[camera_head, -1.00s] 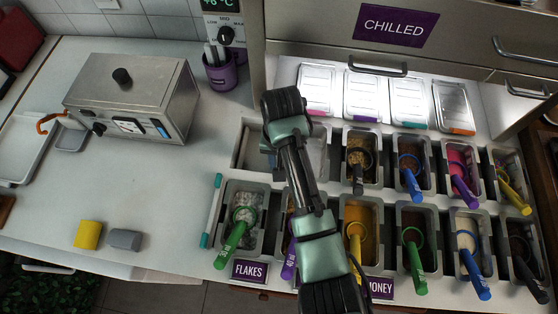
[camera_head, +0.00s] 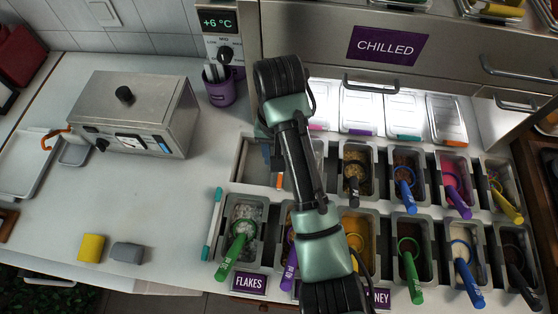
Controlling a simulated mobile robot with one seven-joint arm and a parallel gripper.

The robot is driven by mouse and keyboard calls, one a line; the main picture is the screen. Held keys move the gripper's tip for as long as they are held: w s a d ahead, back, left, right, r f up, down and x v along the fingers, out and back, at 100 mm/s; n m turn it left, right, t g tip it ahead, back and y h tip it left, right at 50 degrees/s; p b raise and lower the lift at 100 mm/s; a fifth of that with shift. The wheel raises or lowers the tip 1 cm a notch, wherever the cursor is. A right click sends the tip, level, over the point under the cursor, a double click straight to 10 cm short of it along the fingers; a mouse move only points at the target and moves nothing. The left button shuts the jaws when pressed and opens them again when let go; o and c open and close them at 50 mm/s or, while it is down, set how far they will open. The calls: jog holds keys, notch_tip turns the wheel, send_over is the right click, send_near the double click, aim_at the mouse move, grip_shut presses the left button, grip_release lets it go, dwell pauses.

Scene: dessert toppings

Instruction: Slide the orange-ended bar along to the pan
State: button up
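A narrow bar with an orange end (camera_head: 279,182) shows just left of my arm, in the back row of the topping counter. Its upper part is partly hidden. A metal pan (camera_head: 319,158) sits right of it, mostly covered by my arm; I cannot tell whether bar and pan touch. My arm reaches up the picture over this spot. My gripper is hidden behind the arm links, so its fingers and any hold on the bar do not show. A small blue patch shows beside the bar, too small to identify.
A teal-ended bar (camera_head: 211,224) lies left of the flakes pan (camera_head: 227,262). Topping pans with coloured scoops fill both rows to the right. An open slot (camera_head: 253,162) lies left of the orange end. A steel appliance (camera_head: 135,110) stands on the left counter.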

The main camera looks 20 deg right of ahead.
jog(key=shift+r+p, duration=0.65)
jog(key=shift+r, duration=0.4)
jog(key=w+a+r+n+t, duration=0.2)
jog(key=w+a+r+t, duration=0.2)
jog(key=w+r+t, duration=0.55)
jog(key=w+a+r+n+t, duration=0.1)
jog(key=w+a+r+t, duration=0.15)
jog(key=r, duration=0.85)
jog(key=w+a+r+n+t, duration=0.1)
jog(key=w+r+t, duration=0.15)
jog(key=r, duration=0.75)
jog(key=s+r+t, duration=0.6)
jog(key=s+r, duration=0.3)
jog(key=r, duration=0.5)
jog(key=s+a+r+t, duration=0.1)
jog(key=s+r+t, duration=0.6)
jog(key=r, duration=0.7)
jog(key=s, duration=0.2)
jog(key=shift+s+r+n, duration=0.2)
jog(key=shift+s+n, duration=0.1)
jog(key=shift+s, duration=0.1)
